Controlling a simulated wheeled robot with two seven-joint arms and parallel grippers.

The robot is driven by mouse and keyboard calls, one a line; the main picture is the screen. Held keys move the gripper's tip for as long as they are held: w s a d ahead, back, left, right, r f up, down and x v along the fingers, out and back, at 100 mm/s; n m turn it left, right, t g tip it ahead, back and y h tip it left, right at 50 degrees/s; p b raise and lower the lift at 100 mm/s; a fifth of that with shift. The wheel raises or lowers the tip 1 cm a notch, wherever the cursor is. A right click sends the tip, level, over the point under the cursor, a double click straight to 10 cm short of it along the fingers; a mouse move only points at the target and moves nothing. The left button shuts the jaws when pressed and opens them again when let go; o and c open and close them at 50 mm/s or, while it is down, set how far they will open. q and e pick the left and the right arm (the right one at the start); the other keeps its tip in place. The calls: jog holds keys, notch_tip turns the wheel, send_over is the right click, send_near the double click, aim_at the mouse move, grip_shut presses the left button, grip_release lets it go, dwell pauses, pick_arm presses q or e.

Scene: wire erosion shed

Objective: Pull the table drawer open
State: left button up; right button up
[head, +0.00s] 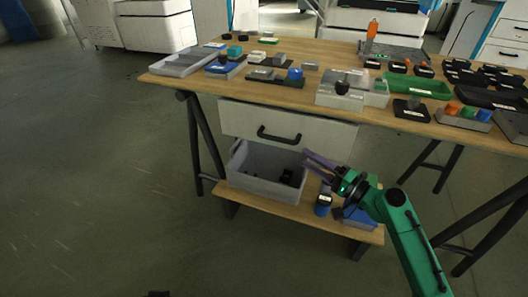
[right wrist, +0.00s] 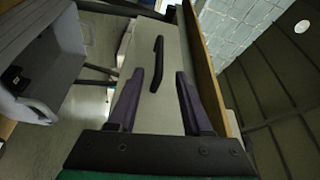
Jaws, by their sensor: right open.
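The table drawer (head: 250,122) has a pale front and sits under the wooden table top; it looks shut. Its black bar handle (head: 279,138) is on the middle of the front. In the right wrist view the handle (right wrist: 157,64) stands ahead of the fingertips, roughly in line with the gap between them. My right gripper (head: 310,160) is open and empty, in front of and below the right part of the drawer, apart from the handle. Its two dark fingers (right wrist: 159,80) are spread in the wrist view. My left gripper is not in view.
A grey bin (head: 262,185) stands on the lower shelf (head: 285,209) below the drawer, with blue items (head: 323,206) to its right. Trays and small parts cover the table top (head: 300,98). Dark trestle legs (head: 194,140) flank the drawer. The floor at left is clear.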

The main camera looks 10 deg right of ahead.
aim_at(276, 137)
jog(key=x, duration=1.3)
jog(key=shift+d, duration=0.1)
grip_shut()
dwell(0.7)
